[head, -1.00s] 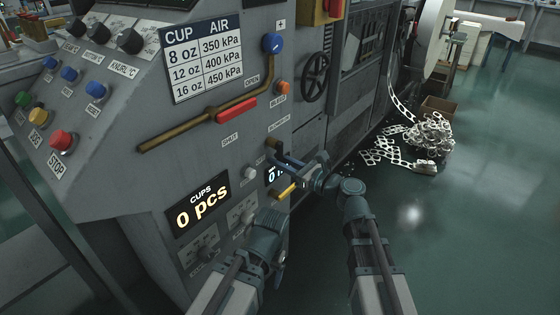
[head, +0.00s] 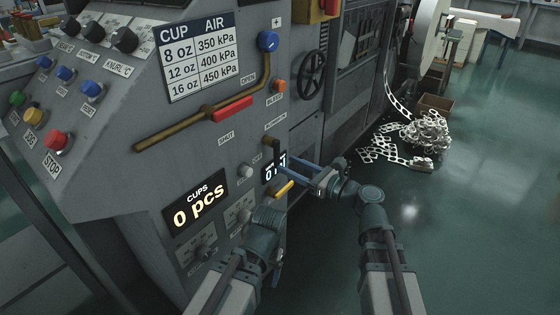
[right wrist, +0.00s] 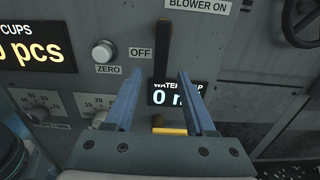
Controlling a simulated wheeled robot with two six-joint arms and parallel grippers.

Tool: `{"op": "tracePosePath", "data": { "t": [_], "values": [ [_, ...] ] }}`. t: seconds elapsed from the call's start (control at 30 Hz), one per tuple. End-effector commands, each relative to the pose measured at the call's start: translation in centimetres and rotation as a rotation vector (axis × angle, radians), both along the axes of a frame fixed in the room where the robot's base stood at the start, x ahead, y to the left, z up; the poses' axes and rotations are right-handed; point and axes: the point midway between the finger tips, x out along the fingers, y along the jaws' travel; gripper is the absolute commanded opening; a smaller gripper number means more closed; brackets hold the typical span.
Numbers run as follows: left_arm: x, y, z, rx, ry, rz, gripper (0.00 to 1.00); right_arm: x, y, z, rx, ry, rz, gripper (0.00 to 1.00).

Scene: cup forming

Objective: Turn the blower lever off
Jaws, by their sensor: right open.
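The blower lever (right wrist: 163,50) is a dark bar on the grey panel. In the right wrist view it stands upright, its upper end just below the BLOWER ON label (right wrist: 198,5) and right of the OFF label (right wrist: 140,54). It also shows in the head view (head: 276,150). My right gripper (right wrist: 160,72) is open, its two blue fingers on either side of the lever's lower part in that view. I cannot tell whether they touch it. In the head view this gripper (head: 288,163) points left at the panel. My left gripper (head: 277,262) is low by the panel, its jaws unclear.
A yellow handle (head: 284,188) and a lit display (right wrist: 176,95) sit just below the lever. A white ZERO knob (right wrist: 103,51) is to its left. A black handwheel (head: 312,74) is up right.

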Motion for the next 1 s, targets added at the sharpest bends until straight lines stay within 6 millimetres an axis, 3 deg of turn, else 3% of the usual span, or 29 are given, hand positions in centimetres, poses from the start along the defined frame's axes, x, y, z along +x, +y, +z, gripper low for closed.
{"op": "tracePosePath", "data": {
  "t": [0.2, 0.4, 1.0],
  "values": [
    [0.0, 0.0, 0.0, 0.0, 0.0, 0.0, 0.8, -2.9, -3.8, 0.0, 0.0, 0.0, -0.003, 0.55],
    [0.0, 0.0, 0.0, 0.0, 0.0, 0.0, 0.8, -4.4, -5.9, 0.0, 0.0, 0.0, -0.001, 0.55],
    [0.0, 0.0, 0.0, 0.0, 0.0, 0.0, 0.8, -4.9, -6.7, 0.0, 0.0, 0.0, 0.001, 0.55]
  ]
}}
